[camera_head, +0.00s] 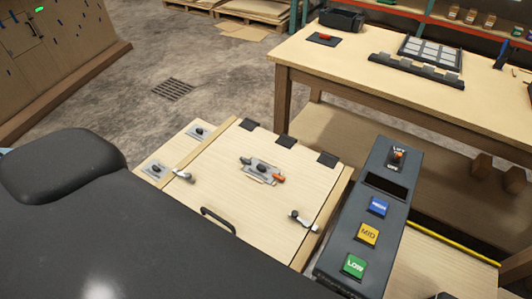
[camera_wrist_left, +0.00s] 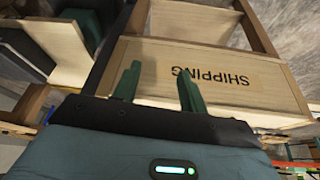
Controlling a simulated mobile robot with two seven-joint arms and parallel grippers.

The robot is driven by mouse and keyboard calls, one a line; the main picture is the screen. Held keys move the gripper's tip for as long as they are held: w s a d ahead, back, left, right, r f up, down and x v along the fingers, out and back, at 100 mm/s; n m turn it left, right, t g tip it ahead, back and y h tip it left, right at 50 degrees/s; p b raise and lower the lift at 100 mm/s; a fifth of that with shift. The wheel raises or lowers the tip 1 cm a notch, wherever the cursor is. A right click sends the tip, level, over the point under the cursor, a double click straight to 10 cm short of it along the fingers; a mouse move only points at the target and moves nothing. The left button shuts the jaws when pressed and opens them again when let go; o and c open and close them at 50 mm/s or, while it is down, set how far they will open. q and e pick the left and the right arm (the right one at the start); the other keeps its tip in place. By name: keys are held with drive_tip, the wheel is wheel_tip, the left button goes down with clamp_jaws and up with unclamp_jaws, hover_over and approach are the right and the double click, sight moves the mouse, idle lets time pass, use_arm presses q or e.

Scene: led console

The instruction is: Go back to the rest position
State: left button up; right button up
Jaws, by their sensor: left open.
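My left gripper (camera_wrist_left: 159,85) shows in the left wrist view as two green fingers standing apart, with nothing between them. Behind them is a light wooden box marked SHIPPING (camera_wrist_left: 210,75), its lettering upside down in this view. Neither gripper's fingers can be seen in the head view. A large dark shape of my own body fills its lower left. The console has a wooden panel (camera_head: 222,180) with a black handle (camera_head: 218,220), and a dark button unit (camera_head: 345,238) stands at its right.
The button unit carries a blue button (camera_head: 377,207), a yellow MID button (camera_head: 367,235), a green LOW button (camera_head: 353,266) and an orange-topped switch (camera_head: 398,155). A wooden workbench (camera_head: 330,75) stands behind. Concrete floor (camera_head: 190,60) is open at the back left.

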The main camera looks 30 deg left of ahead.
use_arm(q)
drive_tip(key=shift+w+d+f+t+h, duration=0.3)
drive_tip(key=shift+w+f+t, duration=0.35)
drive_tip(key=shift+t, duration=0.45)
drive_tip(key=shift+w+d+f+t+h, duration=0.2)
drive_tip(key=shift+w+d+f+t, duration=0.25)
drive_tip(key=shift+f+t, duration=0.55)
drive_tip(key=shift+r, duration=0.15)
drive_tip(key=shift+s+a, duration=0.1)
drive_tip(key=shift+a, duration=0.05)
